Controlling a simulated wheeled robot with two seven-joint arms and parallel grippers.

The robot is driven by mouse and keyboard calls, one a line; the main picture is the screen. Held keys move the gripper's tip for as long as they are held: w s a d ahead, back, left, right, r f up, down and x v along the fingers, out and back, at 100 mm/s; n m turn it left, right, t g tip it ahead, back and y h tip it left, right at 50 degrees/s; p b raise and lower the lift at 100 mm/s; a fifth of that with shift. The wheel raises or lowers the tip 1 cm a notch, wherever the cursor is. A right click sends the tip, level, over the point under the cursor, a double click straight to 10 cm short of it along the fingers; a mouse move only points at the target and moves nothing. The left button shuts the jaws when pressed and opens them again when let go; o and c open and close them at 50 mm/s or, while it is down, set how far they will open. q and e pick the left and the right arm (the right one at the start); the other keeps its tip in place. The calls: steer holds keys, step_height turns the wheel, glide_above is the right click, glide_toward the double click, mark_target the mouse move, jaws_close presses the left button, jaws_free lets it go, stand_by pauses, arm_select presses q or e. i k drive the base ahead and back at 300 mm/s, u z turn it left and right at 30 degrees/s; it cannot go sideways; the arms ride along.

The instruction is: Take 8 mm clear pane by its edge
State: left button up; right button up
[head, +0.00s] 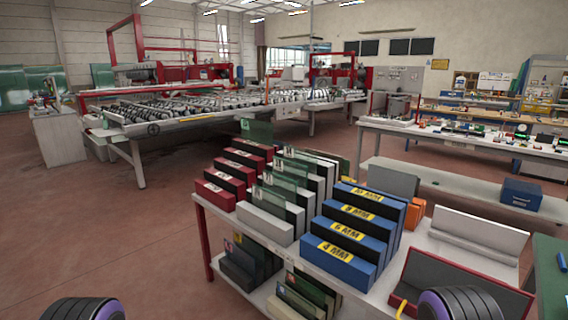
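Several greenish glass panes stand upright in a slotted rack on a cart in the head view. One pane (258,131) rises at the back, and another pane (281,187) stands between the white blocks near the front. I cannot tell which pane is the 8 mm clear one. Blue blocks on the rack's right carry yellow thickness labels; the third from the front, a blue block (376,226), appears to read 8 MM. Neither of my grippers shows; only parts of my arms appear at the bottom edge.
Red blocks (214,195) line the rack's left side. More panes (301,293) stand on the cart's lower shelf. A long roller machine (230,108) stands behind, and a workbench (450,140) at back right. The floor at left is clear.

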mark_target(288, 187)
steer(key=z, duration=1.65)
steer(key=i, duration=0.75)
steer(key=u, duration=2.4)
